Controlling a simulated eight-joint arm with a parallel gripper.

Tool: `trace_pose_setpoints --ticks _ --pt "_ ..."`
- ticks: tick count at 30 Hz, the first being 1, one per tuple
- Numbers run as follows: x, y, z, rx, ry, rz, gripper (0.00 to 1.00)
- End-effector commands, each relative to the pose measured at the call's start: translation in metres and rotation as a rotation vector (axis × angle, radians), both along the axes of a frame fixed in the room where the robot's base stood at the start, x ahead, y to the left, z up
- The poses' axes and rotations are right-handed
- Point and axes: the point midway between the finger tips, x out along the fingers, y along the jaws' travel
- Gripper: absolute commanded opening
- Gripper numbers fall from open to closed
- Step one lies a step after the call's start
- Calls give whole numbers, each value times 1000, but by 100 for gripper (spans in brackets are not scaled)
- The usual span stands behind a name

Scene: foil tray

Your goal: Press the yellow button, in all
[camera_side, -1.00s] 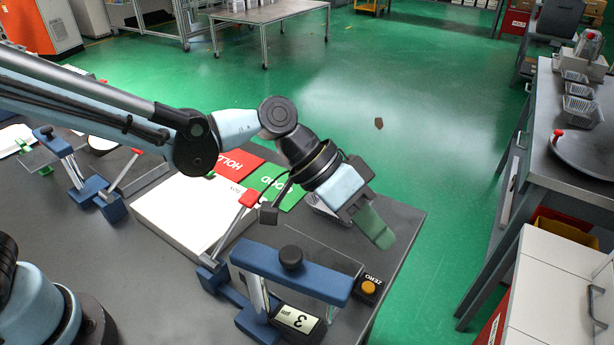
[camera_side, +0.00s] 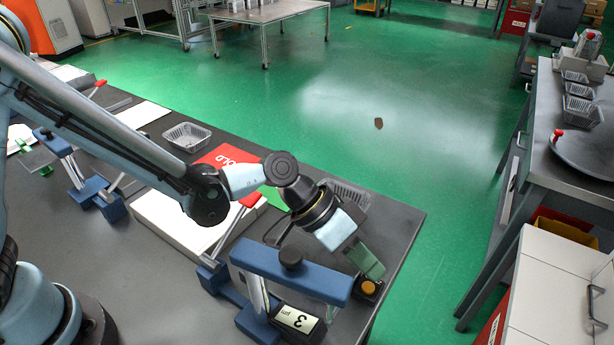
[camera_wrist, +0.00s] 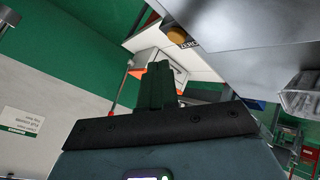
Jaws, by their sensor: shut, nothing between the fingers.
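The yellow button (camera_side: 369,287) sits on a small black box beside the blue gauge stand at the table's right edge. My gripper (camera_side: 377,271) is shut and empty, its green fingers pointing down just above and behind the button in the side view. They cover the box's ZERO label there. In the wrist view the button (camera_wrist: 176,34) shows beyond the tips of my gripper (camera_wrist: 159,64), with a gap between them in the picture. I cannot tell from the side view whether the tips touch the box.
The blue gauge stand (camera_side: 290,275) with a black knob stands close left of the button, its display (camera_side: 296,319) in front. The table edge is just right of the button.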

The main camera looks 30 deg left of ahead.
Motion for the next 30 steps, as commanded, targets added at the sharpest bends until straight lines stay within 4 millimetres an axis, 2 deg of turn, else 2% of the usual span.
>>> trace_pose_setpoints --ticks 7,30 --pt "0 0 -11 0 0 0 0" --pt "0 0 -12 0 0 0 0"
